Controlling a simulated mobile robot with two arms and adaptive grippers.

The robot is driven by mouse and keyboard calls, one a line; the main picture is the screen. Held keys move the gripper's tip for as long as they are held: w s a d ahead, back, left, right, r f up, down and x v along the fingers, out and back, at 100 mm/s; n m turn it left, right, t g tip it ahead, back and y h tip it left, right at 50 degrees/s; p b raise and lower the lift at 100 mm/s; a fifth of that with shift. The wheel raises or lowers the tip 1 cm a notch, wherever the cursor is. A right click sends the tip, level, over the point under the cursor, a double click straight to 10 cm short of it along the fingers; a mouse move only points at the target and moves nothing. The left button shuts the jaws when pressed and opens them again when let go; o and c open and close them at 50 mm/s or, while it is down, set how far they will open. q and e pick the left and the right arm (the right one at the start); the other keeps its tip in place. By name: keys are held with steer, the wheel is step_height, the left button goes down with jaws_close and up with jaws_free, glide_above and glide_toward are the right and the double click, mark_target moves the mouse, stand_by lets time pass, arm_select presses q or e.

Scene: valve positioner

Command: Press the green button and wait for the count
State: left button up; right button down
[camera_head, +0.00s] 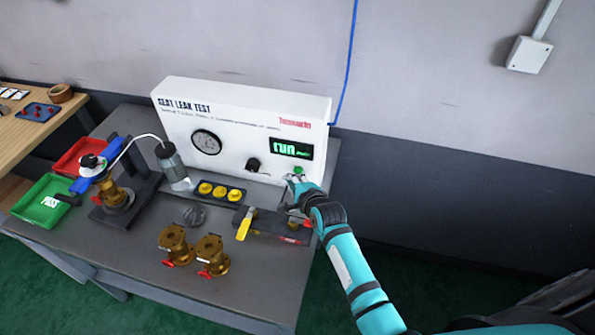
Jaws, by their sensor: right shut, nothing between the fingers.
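The white seat leak test box (235,125) stands at the back of the grey table. Its green button (299,170) is low on the right of the front panel, under a display (292,149) that reads "run" in green. My right gripper (293,179) is shut and empty, with its fingertips at the button. I cannot tell whether they touch it, as the gripper hides part of that spot. My left gripper is out of view.
A gauge (206,142) and black knob (253,164) sit on the panel. A yellow-handled valve bar (268,226), two brass valves (176,246), a clamped valve (118,195), a glass cylinder (172,165), yellow caps (221,191) and red and green trays (45,201) crowd the table.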

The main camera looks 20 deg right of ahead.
steer(key=shift+s+a+p, duration=0.7)
steer(key=shift+s, duration=0.35)
steer(key=shift+s+a+p, duration=0.7)
steer(key=shift+s, duration=0.3)
